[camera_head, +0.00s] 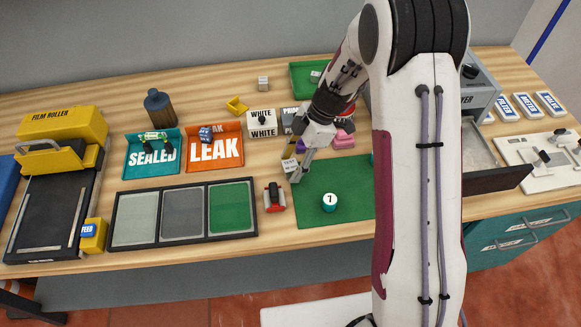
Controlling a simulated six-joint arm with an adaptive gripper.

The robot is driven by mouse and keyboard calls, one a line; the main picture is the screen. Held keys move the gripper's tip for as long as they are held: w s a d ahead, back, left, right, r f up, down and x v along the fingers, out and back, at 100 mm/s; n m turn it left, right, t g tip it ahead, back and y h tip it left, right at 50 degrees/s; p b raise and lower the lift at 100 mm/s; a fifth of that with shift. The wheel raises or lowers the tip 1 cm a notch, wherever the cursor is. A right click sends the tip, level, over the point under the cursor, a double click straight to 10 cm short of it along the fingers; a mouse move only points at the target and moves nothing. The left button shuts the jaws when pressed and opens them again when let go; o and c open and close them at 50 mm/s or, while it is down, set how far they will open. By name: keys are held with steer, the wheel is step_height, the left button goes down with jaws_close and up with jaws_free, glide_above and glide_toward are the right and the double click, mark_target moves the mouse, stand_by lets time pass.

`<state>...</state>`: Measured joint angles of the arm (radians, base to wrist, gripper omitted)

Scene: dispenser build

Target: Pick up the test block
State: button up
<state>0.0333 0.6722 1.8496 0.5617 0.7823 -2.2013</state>
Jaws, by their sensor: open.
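A small pale block with dark lettering, which looks like the test block (288,166), sits at the back left corner of the green mat (350,205). My gripper (296,172) points down right beside it, with a finger at the block's right side. The jaws are open. The other finger is hard to make out, and I cannot tell whether the gripper touches the block. My wrist and arm hide what lies behind them.
A white cylinder marked 7 (330,202) stands on the mat. A red and black clamp-like item (274,197) lies left of it. The LEAK tray (214,150), SEALED tray (151,155) and three-panel board (185,213) are to the left. An open drawer (485,180) is at right.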

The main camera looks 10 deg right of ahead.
mark_target(286, 166)
jaws_close()
steer(key=shift+r, duration=0.15)
steer(key=shift+r, duration=1.65)
steer(key=s, duration=1.8)
